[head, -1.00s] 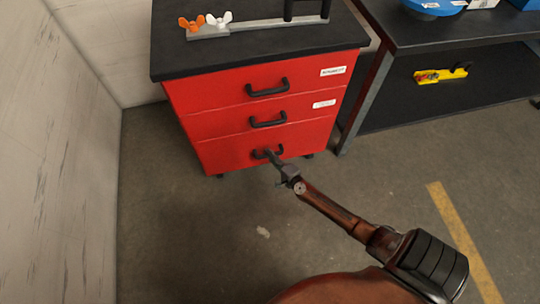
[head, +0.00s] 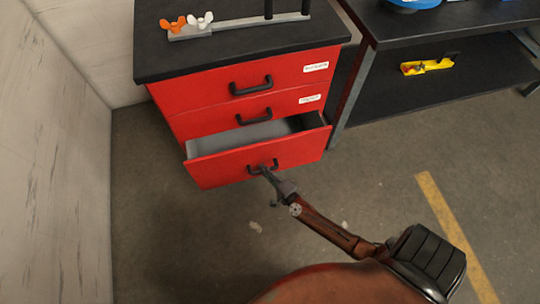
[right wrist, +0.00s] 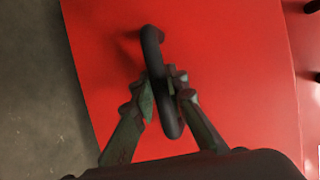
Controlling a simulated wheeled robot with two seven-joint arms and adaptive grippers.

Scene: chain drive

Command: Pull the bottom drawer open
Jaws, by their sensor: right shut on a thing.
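The red bottom drawer (head: 290,152) of the cabinet is partly open, and its grey inside (head: 235,138) shows and looks empty. My right gripper (head: 265,171) is shut on the drawer's black handle (head: 275,165). In the right wrist view the fingers (right wrist: 162,92) sit on either side of the handle bar (right wrist: 152,48), in front of the red drawer front (right wrist: 225,75). My left gripper is not in view.
The two upper drawers (head: 290,73) are shut. The black cabinet top (head: 240,48) carries a grey bar with orange and white wing-shaped pieces (head: 187,21). A dark workbench (head: 440,30) stands to the right, a pale wall (head: 50,150) to the left. The floor in front is clear.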

